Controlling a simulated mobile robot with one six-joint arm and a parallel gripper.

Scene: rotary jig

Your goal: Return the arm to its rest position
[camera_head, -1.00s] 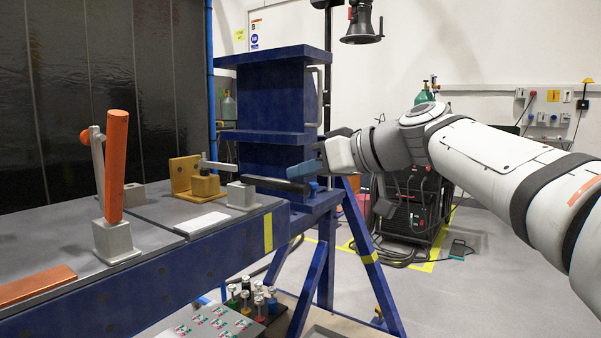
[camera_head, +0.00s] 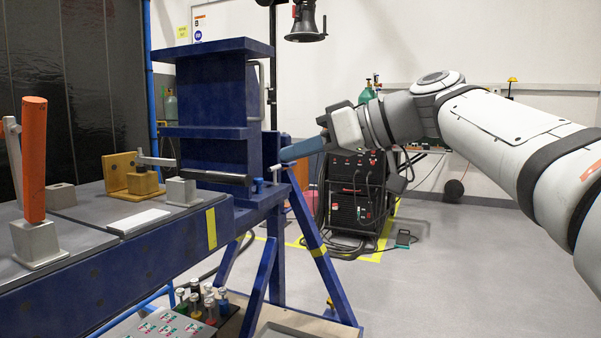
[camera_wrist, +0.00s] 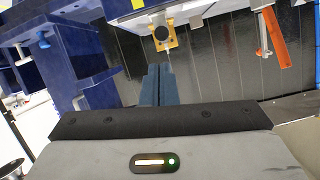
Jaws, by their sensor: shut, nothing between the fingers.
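My white arm reaches in from the right edge in the head view. My gripper (camera_head: 300,149) has blue fingers that point left toward the blue jig frame (camera_head: 216,115). The fingers look closed together with nothing between them. Their tips are near the right side of the frame, close to a small grey T-shaped handle (camera_head: 277,171); I cannot tell whether they touch it. In the wrist view the closed blue fingers (camera_wrist: 160,85) point up the picture, with the jig frame (camera_wrist: 75,65) to their left.
An orange upright bar (camera_head: 34,160) and a yellow bracket (camera_head: 128,174) stand on the grey-topped bench (camera_head: 80,236) at left. A black welding cabinet (camera_head: 355,190) stands behind my gripper. Floor at lower right is clear.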

